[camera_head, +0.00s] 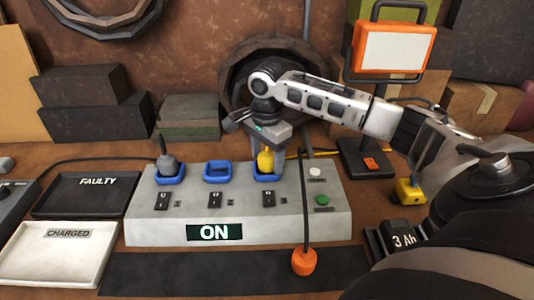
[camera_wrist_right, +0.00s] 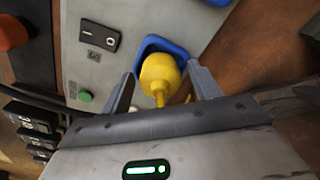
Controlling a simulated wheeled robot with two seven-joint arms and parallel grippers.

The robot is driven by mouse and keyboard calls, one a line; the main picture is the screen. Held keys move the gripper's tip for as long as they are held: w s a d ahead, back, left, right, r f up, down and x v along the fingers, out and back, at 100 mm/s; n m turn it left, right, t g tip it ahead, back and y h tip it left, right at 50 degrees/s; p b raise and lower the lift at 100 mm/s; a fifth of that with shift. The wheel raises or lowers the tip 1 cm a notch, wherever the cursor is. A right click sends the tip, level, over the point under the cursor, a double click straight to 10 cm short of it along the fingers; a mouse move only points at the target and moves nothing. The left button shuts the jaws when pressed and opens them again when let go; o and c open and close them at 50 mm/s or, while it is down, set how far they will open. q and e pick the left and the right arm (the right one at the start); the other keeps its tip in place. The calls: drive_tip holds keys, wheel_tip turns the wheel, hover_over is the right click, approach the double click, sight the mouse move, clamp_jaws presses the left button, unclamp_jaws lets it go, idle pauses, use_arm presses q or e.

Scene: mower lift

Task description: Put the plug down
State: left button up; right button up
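A yellow plug (camera_head: 265,160) sits at the right-hand blue socket (camera_head: 267,178) of a grey power box (camera_head: 180,229). In the right wrist view the yellow plug (camera_wrist_right: 158,76) is between the two fingers of my right gripper (camera_wrist_right: 160,82), with the blue socket (camera_wrist_right: 151,43) around its far end. The fingers stand apart with a small gap on each side of the plug. In the head view my right gripper (camera_head: 268,150) is above the plug, pointing down. My left gripper is not in view.
A grey plug (camera_head: 168,163) is in the left socket; the middle socket (camera_head: 217,171) is empty. An orange plug (camera_head: 304,262) hangs on a cord before the box. FAULTY (camera_head: 84,205) and CHARGED (camera_head: 60,266) trays lie left. A work lamp (camera_head: 392,48) stands behind right.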

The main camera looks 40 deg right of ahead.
sight(267, 155)
wheel_tip(267, 155, up, 13)
idle(0.7)
drive_tip(key=shift+f, duration=0.15)
idle(0.3)
